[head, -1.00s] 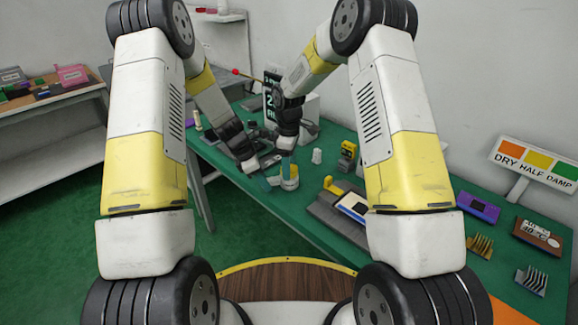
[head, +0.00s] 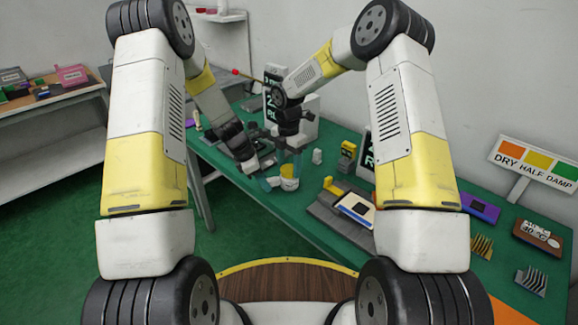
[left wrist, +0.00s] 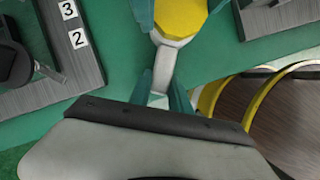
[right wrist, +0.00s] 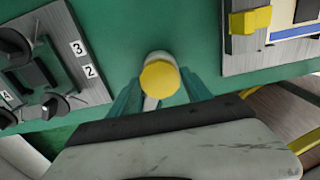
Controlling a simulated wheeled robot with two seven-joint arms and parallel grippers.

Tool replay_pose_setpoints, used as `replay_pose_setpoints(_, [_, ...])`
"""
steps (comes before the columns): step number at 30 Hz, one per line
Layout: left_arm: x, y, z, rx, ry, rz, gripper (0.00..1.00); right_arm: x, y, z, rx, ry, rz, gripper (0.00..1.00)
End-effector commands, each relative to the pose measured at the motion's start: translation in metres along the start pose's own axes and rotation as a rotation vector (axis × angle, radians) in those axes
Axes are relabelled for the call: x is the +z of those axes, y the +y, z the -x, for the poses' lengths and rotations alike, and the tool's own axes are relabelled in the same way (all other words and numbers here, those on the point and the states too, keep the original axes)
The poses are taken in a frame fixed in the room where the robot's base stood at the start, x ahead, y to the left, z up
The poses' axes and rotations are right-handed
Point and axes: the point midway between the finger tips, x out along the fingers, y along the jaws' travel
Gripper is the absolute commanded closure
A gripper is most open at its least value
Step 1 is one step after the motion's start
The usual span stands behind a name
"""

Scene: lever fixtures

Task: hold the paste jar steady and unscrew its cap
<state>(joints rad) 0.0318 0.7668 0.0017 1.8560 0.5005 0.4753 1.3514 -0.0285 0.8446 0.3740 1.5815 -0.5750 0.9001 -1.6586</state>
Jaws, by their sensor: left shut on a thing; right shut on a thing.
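The paste jar (head: 288,185) is white with yellow on it and stands upright on the green table. Its yellow cap (right wrist: 160,79) faces the right wrist camera and also shows in the left wrist view (left wrist: 181,17). My left gripper (left wrist: 163,90) is shut on a pale, handle-like part of the jar (left wrist: 165,62), from the left in the head view. My right gripper (right wrist: 160,88) comes down from above, shut with its teal fingers on either side of the cap. The fingers partly hide the jar; I cannot tell whether the cap is loose.
A grey board with a yellow block (head: 333,186) lies right of the jar. A dial panel numbered 2 and 3 (right wrist: 75,60) is on the other side. A small white piece (head: 317,157) and a yellow device (head: 347,155) stand behind. A colour sign (head: 537,163) is far right.

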Motion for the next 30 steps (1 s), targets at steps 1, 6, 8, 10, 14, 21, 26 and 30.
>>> replay_pose_setpoints(1, [0.000, 0.000, 0.000, 0.000, 0.000, 0.000, 1.00, 0.000, 0.000, 0.001, 0.001, 0.000, 0.000, 0.92])
replay_pose_setpoints(6, [0.000, 0.000, 0.000, 0.000, 0.000, 0.000, 1.00, 0.000, 0.000, 0.006, 0.001, -0.001, -0.001, 0.92])
replay_pose_setpoints(8, [0.000, 0.000, 0.000, 0.000, 0.000, 0.000, 1.00, 0.000, 0.000, 0.008, 0.001, -0.001, -0.001, 0.92])
replay_pose_setpoints(10, [0.000, 0.000, 0.000, 0.000, 0.000, 0.000, 1.00, 0.000, 0.000, 0.010, 0.001, -0.001, -0.001, 0.92])
replay_pose_setpoints(14, [0.000, 0.000, 0.000, 0.000, 0.000, 0.000, 1.00, 0.000, 0.000, 0.014, 0.000, -0.001, -0.001, 0.92])
replay_pose_setpoints(21, [0.000, 0.000, 0.000, 0.000, 0.000, 0.000, 1.00, 0.000, 0.000, 0.019, 0.001, 0.000, -0.002, 0.92])
replay_pose_setpoints(26, [0.000, 0.000, 0.000, 0.000, 0.000, 0.000, 1.00, -0.001, 0.000, 0.020, 0.000, 0.000, -0.002, 0.92])
replay_pose_setpoints(30, [0.000, 0.000, 0.000, 0.000, 0.000, 0.000, 1.00, -0.001, 0.000, 0.020, 0.000, 0.000, -0.002, 0.92])
